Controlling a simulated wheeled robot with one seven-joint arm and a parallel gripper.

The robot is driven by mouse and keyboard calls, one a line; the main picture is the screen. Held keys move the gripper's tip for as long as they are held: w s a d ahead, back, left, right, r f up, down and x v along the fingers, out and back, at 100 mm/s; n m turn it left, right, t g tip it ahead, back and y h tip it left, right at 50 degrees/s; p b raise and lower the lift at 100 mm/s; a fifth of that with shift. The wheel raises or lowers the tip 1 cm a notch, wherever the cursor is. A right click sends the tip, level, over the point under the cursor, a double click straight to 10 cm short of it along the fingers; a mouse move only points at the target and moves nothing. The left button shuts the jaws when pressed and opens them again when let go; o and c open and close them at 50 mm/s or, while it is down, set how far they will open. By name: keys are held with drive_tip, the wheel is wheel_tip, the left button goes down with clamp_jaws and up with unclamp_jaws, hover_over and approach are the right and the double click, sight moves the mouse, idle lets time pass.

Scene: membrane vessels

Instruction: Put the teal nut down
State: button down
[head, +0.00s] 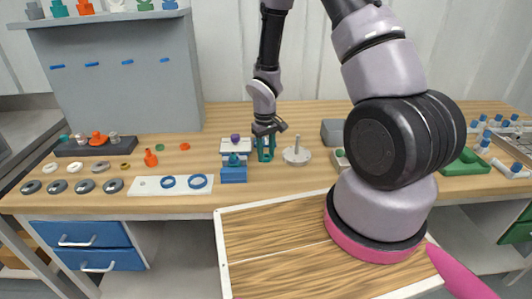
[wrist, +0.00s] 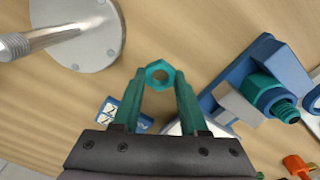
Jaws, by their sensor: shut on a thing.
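The teal nut (wrist: 160,74) is a small hexagonal ring with a round hole. My gripper (wrist: 159,82) is shut on it, holding it between the tips of its two teal fingers. In the head view my gripper (head: 265,150) points down at the bench between the blue block and the silver disc. The nut cannot be made out there against the teal fingers. In the wrist view bare wood shows around the nut; I cannot tell whether the nut touches the bench.
A blue block (head: 233,175) with a teal threaded fitting (wrist: 270,94) stands left of my gripper in the head view. A silver disc with a post (head: 296,156) stands to the right. A white plate (head: 150,185) with blue rings lies further left. Bare wood (wrist: 185,25) lies beyond the nut.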

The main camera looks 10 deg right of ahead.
drive_tip(key=shift+f, duration=0.1)
drive_tip(key=shift+c, duration=2.2)
unclamp_jaws()
wheel_tip(320, 180, up, 23)
drive_tip(key=s+d+m+t, duration=0.1)
drive_tip(key=d+m+t, duration=0.1)
drive_tip(key=d, duration=0.1)
drive_tip(key=s+d+r+m+t+y, duration=0.1)
drive_tip(key=s+r+m+t, duration=0.1)
drive_tip(key=s+r, duration=0.6)
drive_tip(key=s+d+r+m+t+y, duration=0.1)
drive_tip(key=s+r+m+t, duration=0.2)
drive_tip(key=s+r, duration=0.5)
wheel_tip(320, 180, up, 4)
drive_tip(key=shift+d+r+m, duration=0.25)
drive_tip(key=shift+d+m, duration=0.15)
drive_tip(key=shift+m, duration=0.1)
